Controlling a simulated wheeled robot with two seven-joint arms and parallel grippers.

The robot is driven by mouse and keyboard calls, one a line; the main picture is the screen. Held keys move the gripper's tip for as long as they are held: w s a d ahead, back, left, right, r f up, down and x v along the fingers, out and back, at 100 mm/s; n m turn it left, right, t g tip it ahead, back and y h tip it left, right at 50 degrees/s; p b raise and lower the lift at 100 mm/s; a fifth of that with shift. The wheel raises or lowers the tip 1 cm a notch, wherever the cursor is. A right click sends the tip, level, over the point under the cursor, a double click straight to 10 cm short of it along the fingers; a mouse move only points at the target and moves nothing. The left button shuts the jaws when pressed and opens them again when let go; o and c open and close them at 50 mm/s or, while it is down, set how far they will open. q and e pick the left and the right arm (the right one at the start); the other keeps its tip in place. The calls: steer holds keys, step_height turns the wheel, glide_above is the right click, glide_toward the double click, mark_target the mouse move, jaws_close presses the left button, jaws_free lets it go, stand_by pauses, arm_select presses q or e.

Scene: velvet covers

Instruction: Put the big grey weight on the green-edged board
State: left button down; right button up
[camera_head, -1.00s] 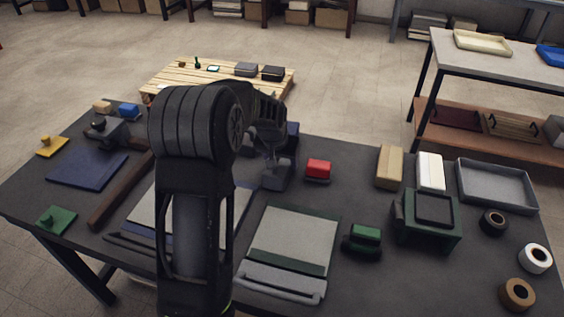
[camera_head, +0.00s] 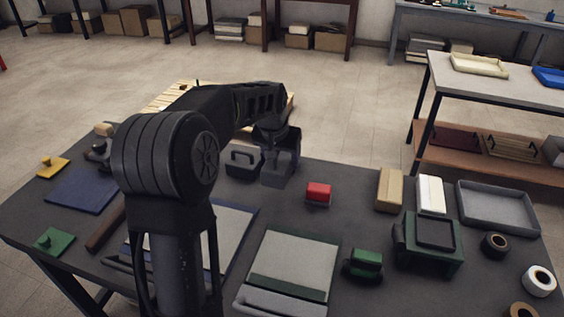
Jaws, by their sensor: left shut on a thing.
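My left gripper (camera_head: 279,150) reaches over the far side of the dark table and is shut on the big grey weight (camera_head: 277,172). The gripper and wrist hide the weight's top, and I cannot tell whether its base touches the table. The green-edged board (camera_head: 298,252) is a pale grey panel with a dark green strip along its near part. It lies at the front middle, nearer to me than the weight, with its top bare. My right gripper is not in view.
A dark block with a handle (camera_head: 242,162) stands just left of the weight. A blue-edged board (camera_head: 232,230) lies left of the green-edged one, partly behind my arm. A red block (camera_head: 318,193), a green block (camera_head: 364,262) and a green-grey machine (camera_head: 428,256) stand to the right.

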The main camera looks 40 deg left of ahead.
arm_select(q)
steer(key=shift+w+a+r, duration=0.1)
steer(key=shift+w+r, duration=0.1)
steer(key=shift+r, duration=0.1)
